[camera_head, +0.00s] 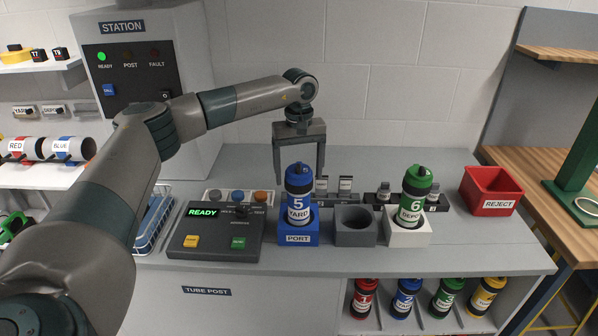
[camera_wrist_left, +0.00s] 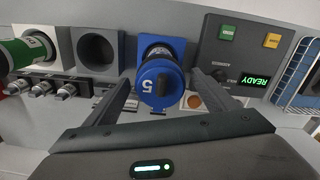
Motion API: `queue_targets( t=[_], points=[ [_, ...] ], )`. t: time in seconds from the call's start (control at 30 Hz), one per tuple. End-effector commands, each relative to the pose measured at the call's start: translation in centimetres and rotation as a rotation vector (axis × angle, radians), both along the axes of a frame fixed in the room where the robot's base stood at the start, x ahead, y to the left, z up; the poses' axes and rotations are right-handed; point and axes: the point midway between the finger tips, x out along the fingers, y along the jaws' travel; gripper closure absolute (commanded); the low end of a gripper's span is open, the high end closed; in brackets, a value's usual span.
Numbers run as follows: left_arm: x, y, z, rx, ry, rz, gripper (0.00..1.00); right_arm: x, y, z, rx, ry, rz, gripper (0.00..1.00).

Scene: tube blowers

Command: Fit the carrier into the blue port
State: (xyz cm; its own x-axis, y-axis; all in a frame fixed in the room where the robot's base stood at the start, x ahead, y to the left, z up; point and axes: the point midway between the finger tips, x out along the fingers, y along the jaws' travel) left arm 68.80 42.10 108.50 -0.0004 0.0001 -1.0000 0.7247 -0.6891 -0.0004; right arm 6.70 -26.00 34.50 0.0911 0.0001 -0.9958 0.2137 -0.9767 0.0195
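The blue carrier (camera_head: 298,195), marked 5 and YARD with a dark cap end, stands roughly upright with its lower end in the blue port (camera_head: 298,239). How deep it sits is hidden. In the left wrist view the carrier (camera_wrist_left: 158,84) shows end-on in front of the blue port (camera_wrist_left: 176,46). My left gripper (camera_head: 301,172) points down behind and above the carrier in the head view. Its fingers (camera_wrist_left: 164,82) are spread on either side of the carrier in the wrist view, with a visible gap on the right. My right gripper is out of view.
An empty grey socket (camera_head: 355,235) stands right of the port. A white socket (camera_head: 407,237) holds a green carrier (camera_head: 415,192) marked 6. A red reject bin (camera_head: 490,190) is farther right. The control panel (camera_head: 217,235) reads READY, left of the port. More carriers stand on the shelf below.

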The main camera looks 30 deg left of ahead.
Motion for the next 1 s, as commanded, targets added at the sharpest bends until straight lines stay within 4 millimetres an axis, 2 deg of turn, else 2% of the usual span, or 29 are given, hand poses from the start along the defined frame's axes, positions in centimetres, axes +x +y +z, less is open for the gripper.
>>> queue_targets(
  t=[0.2, 0.37, 0.57, 0.8, 1.0],
  points=[
    [0.0, 0.0, 0.5, 0.000, -0.001, 0.000, 0.21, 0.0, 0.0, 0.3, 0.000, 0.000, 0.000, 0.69],
    [0.1, 0.0, 1.5, 0.000, -0.003, 0.000, 0.21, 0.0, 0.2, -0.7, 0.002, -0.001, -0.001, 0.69],
    [0.1, 0.0, 4.4, -0.001, -0.005, 0.000, 0.21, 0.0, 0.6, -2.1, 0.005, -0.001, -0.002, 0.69],
    [0.1, -0.1, 8.8, -0.001, -0.004, 0.000, 0.21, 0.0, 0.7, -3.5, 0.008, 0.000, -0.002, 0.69],
    [0.1, -0.1, 11.4, 0.000, -0.003, -0.001, 0.21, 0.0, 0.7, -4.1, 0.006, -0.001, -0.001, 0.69]
  ],
)
